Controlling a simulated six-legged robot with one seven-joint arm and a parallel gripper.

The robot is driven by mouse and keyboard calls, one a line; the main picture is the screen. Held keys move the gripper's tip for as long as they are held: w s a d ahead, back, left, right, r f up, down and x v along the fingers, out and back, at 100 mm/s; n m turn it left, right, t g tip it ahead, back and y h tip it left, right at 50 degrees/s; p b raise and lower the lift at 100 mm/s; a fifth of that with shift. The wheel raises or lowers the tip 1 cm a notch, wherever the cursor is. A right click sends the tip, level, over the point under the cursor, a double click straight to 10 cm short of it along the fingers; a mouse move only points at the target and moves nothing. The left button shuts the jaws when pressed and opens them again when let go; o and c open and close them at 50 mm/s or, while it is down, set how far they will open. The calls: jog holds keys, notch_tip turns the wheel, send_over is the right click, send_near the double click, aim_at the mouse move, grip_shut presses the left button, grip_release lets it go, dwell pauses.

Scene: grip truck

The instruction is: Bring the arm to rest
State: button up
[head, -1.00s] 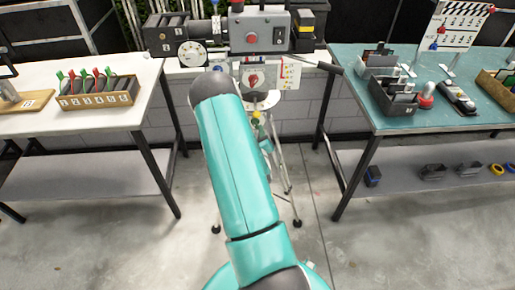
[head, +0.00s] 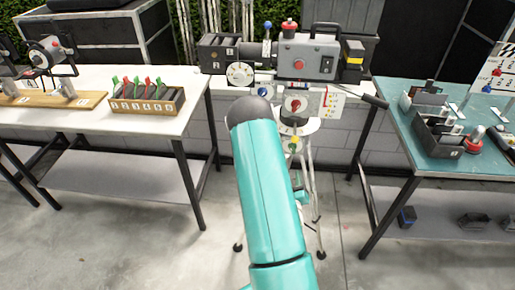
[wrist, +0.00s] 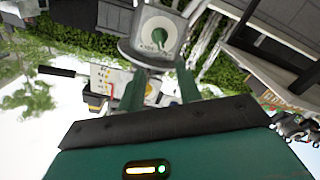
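In the head view my teal arm link reaches up the middle, and my gripper is hidden there. In the wrist view my gripper (wrist: 160,88) shows two dark green fingers standing apart, with no object clearly held between them. Beyond the fingertips is a grey box with a round dial and green knob (wrist: 158,36). In the head view a camera rig (head: 305,58) with a red button and top handle stands beyond my arm. A panel with a red knob (head: 296,104) sits below it, partly close to the end of my arm link in the picture.
A white table (head: 80,130) on the left bears a labelled rack of red and green clips (head: 146,103). A teal table (head: 475,165) on the right bears bins (head: 440,137). Tripod legs (head: 315,215) stand between them. Concrete floor (head: 130,250) is open in front.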

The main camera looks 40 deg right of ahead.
jog(key=w+a+r+m+g+y, duration=0.15)
jog(key=w+a+r+y, duration=0.35)
jog(key=w+r, duration=0.55)
jog(key=w+a+r+n+y, duration=0.1)
jog(key=w+a+r+y, duration=0.1)
jog(key=a+r, duration=0.35)
jog(key=w+a+r+y, duration=0.2)
jog(key=a, duration=0.6)
jog(key=s+a+r+n+g+y, duration=0.1)
jog(key=s+a+r+y, duration=0.1)
jog(key=s+a+r, duration=0.3)
jog(key=s+a+r+n+g+y, duration=0.1)
jog(key=s+a+r+y, duration=0.15)
jog(key=a, duration=0.55)
jog(key=s+a+r+n+g, duration=0.1)
jog(key=s+a+r, duration=0.1)
jog(key=s, duration=0.4)
jog(key=s+a+r+n+g, duration=0.1)
jog(key=s+a+r, duration=0.2)
jog(key=s, duration=0.3)
jog(key=shift+a+r+g, duration=0.15)
jog(key=shift+a+g, duration=0.2)
jog(key=shift+a, duration=0.25)
